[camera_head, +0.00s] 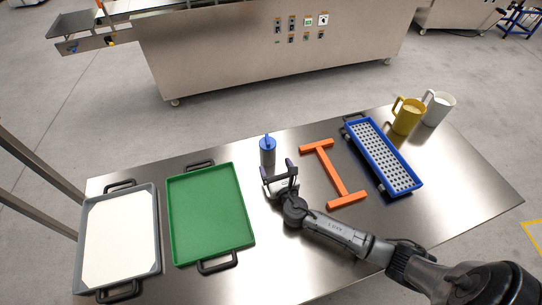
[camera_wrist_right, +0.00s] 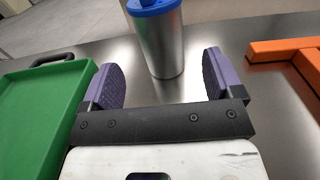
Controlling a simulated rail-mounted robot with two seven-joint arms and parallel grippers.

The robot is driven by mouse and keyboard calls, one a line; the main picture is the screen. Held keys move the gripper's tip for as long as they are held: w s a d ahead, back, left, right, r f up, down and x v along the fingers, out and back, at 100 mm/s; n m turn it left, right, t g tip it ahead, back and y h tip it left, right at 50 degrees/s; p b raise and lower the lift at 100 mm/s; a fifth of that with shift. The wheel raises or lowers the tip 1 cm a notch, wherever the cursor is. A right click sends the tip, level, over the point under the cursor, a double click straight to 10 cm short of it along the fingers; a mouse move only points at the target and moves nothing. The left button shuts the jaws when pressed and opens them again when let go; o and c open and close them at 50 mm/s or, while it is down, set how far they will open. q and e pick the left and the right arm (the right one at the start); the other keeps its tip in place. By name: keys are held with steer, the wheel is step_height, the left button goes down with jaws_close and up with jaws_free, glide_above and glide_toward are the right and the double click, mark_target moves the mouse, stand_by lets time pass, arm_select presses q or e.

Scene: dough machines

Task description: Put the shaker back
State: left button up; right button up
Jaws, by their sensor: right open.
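The shaker (camera_head: 267,155) is a metal cylinder with a blue lid, standing upright on the steel table near its back edge. It also shows at the top middle of the right wrist view (camera_wrist_right: 160,42). My right gripper (camera_head: 279,170) is open, just in front of the shaker on the near side. In the right wrist view its purple finger pads (camera_wrist_right: 161,82) are spread apart, with the shaker beyond them and roughly centred in the gap. No contact between fingers and shaker shows. My left gripper is not in view.
A green tray (camera_head: 211,213) and a grey tray with a white surface (camera_head: 157,231) lie to the left. An orange frame (camera_head: 324,169), a blue perforated tray (camera_head: 419,184), a yellow jug (camera_head: 407,118) and a white jug (camera_head: 437,108) are to the right. The steel table (camera_head: 270,262) is bare at the front.

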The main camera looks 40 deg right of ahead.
steer(key=shift+v, duration=2.1)
